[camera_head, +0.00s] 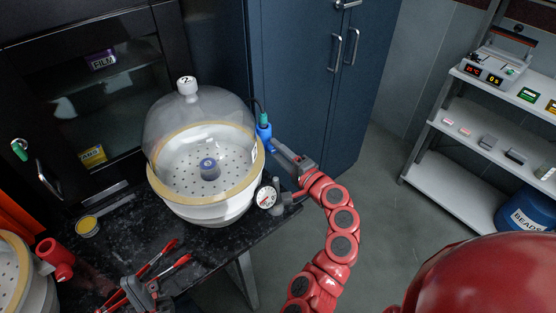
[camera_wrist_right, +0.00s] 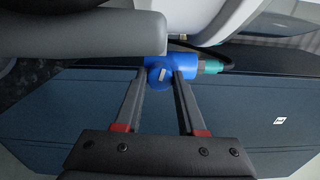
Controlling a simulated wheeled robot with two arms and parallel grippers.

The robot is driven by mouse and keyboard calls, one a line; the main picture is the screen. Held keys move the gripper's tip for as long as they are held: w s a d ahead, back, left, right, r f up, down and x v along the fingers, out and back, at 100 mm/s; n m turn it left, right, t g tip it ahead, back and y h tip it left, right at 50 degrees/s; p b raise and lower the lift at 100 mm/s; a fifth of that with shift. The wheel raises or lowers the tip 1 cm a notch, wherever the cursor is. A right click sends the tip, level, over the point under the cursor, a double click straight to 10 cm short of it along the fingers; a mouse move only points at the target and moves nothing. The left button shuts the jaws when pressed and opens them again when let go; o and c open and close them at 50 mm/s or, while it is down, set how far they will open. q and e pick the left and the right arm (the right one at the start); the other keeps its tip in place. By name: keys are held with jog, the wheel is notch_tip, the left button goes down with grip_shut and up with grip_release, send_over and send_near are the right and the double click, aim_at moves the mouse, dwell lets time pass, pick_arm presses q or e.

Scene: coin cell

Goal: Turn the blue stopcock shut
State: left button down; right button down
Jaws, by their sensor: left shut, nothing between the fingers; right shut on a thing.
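The blue stopcock (camera_head: 264,130) sits at the right side of the white vessel (camera_head: 212,211) under a clear dome (camera_head: 187,122) marked "2". In the right wrist view the stopcock (camera_wrist_right: 159,73) shows a round blue knob with a small, slightly tilted white mark. My right gripper (camera_wrist_right: 160,76) is shut on the stopcock, one finger on each side of the knob. It comes in from the lower right in the head view (camera_head: 273,146). My left gripper (camera_head: 147,286) is low at the left, over the black table, shut and empty; its fingertips are hard to make out.
A dial gauge (camera_head: 266,197) stands by the vessel, close to my right wrist. A dark hose runs behind the stopcock. A blue cabinet (camera_head: 305,90) stands behind. Red-handled items and a yellow-filled dish (camera_head: 88,225) are on the table. A shelf (camera_head: 470,150) is far right.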

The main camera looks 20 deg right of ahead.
jog(key=shift+f+n+b, duration=0.1)
jog(key=shift+n+b, duration=0.6)
jog(key=shift+b, duration=0.05)
jog(key=c, duration=0.5)
grip_release()
jog(key=shift+a, duration=0.1)
jog(key=shift+s, duration=0.1)
jog(key=p+v, duration=0.1)
jog(key=v, duration=1.6)
